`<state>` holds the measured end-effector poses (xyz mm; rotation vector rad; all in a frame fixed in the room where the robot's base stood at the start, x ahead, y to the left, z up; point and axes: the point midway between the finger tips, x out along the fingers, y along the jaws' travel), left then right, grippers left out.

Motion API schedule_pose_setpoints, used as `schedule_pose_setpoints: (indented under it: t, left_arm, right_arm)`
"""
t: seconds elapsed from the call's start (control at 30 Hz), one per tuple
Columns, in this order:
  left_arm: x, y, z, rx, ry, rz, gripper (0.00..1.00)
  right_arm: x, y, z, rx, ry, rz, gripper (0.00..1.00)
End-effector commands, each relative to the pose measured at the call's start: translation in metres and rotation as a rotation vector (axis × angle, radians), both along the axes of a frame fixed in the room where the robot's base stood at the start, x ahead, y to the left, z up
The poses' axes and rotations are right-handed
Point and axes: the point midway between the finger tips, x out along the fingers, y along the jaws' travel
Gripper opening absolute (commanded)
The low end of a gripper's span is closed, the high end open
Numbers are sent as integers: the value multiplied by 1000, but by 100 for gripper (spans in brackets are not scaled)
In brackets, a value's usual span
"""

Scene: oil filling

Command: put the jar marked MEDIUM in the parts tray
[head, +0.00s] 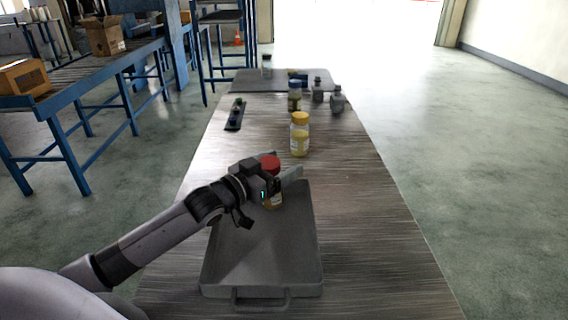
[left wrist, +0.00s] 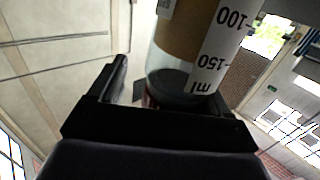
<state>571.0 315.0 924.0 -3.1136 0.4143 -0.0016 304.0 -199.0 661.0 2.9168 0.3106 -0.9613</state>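A jar with a red cap (head: 270,162) and a yellowish body (head: 274,201) is between the fingers of my left gripper (head: 272,177), over the far end of the grey parts tray (head: 222,283). I cannot tell whether its base touches the tray. In the left wrist view the jar (left wrist: 180,45) shows a white scale with "ml", 150 and 100, upside down. A dark finger (left wrist: 112,82) shows left of it with a small gap between; the other finger is hidden. A yellow-capped jar (head: 300,135) stands beyond the tray. No MEDIUM mark is legible. My right gripper is not in view.
A dark-blue-capped jar (head: 295,96) and grey bottles (head: 337,101) stand farther back. A dark strip with small parts (head: 235,114) lies at the left. A grey mat or tray (head: 250,83) is at the far end. The table's right side (head: 370,230) is clear.

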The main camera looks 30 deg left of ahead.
Motion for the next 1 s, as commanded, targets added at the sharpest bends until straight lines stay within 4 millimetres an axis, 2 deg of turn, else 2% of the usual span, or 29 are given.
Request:
schedule_pose_setpoints:
  t: [0.2,0.4,0.83,1.0]
  left_arm:
    - [-29,7,-2,0,5,-1,78]
    - [-47,12,-2,0,4,0,78]
    - [-56,15,1,0,1,0,78]
    - [-55,15,18,0,1,0,78]
  right_arm:
    - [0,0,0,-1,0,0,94]
    - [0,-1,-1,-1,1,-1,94]
    - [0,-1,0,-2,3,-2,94]
    - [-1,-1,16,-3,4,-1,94]
